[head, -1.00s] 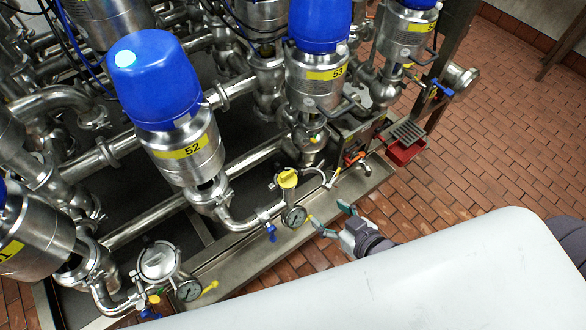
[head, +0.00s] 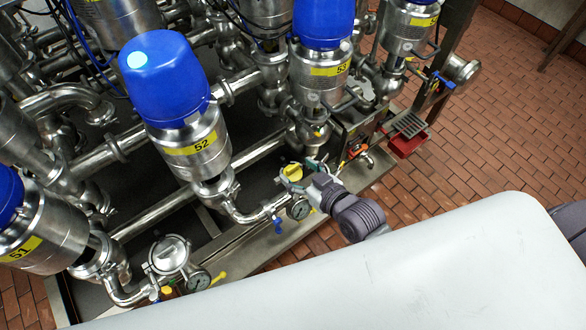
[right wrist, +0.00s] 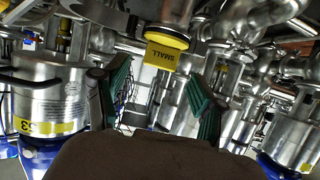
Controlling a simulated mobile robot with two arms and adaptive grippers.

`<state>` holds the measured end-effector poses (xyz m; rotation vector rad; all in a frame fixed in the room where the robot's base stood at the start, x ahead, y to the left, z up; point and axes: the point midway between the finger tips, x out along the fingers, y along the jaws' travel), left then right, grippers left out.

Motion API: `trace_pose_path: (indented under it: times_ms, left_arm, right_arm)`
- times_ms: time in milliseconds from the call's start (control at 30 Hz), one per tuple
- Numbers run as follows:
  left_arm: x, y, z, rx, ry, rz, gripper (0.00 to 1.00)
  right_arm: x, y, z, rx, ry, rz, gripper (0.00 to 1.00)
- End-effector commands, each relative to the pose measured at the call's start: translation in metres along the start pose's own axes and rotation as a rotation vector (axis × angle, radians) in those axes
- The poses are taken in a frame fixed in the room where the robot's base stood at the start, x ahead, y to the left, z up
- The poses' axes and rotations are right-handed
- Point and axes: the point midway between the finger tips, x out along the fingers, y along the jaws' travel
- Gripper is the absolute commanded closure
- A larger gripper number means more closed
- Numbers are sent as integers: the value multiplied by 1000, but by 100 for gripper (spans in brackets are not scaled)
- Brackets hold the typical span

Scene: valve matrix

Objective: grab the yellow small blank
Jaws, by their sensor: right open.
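The yellow small blank (head: 291,172) sits on the pipe end above a round pressure gauge (head: 299,209), right of the valve labelled 52, in the head view. In the right wrist view the blank (right wrist: 167,58) shows its "SMALL" lettering. My right gripper (head: 302,172) is at the blank and partly covers it. In the right wrist view its green-padded fingers (right wrist: 163,85) are open, with the blank in the gap toward their far ends; I cannot tell whether they touch it. My left gripper is not in view.
Blue-capped valve 52 (head: 168,80) and valve 53 (head: 322,70) stand close behind. A second capped fitting (head: 170,256) with a gauge is at lower left. A red tray (head: 405,145) is at right. The brick floor (head: 500,120) beyond is clear.

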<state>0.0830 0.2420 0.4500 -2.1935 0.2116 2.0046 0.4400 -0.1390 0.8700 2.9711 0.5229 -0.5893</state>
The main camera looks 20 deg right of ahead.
Motion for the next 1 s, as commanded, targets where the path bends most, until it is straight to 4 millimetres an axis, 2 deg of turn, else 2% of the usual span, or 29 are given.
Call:
trace_pose_path:
  times_ms: [100,200,467,567,767,800,1000]
  left_arm:
    - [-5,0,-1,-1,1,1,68]
    - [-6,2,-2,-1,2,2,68]
    - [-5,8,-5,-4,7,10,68]
    - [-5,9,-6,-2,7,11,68]
    - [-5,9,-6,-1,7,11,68]
    - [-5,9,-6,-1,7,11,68]
    - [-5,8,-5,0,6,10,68]
  right_arm:
    - [19,2,-1,1,2,0,30]
    - [29,2,0,1,1,0,30]
    - [32,2,1,0,0,0,30]
    - [31,2,1,0,0,0,44]
    - [31,2,1,0,0,0,77]
    - [31,2,1,0,0,0,80]
    - [31,2,1,0,0,0,80]
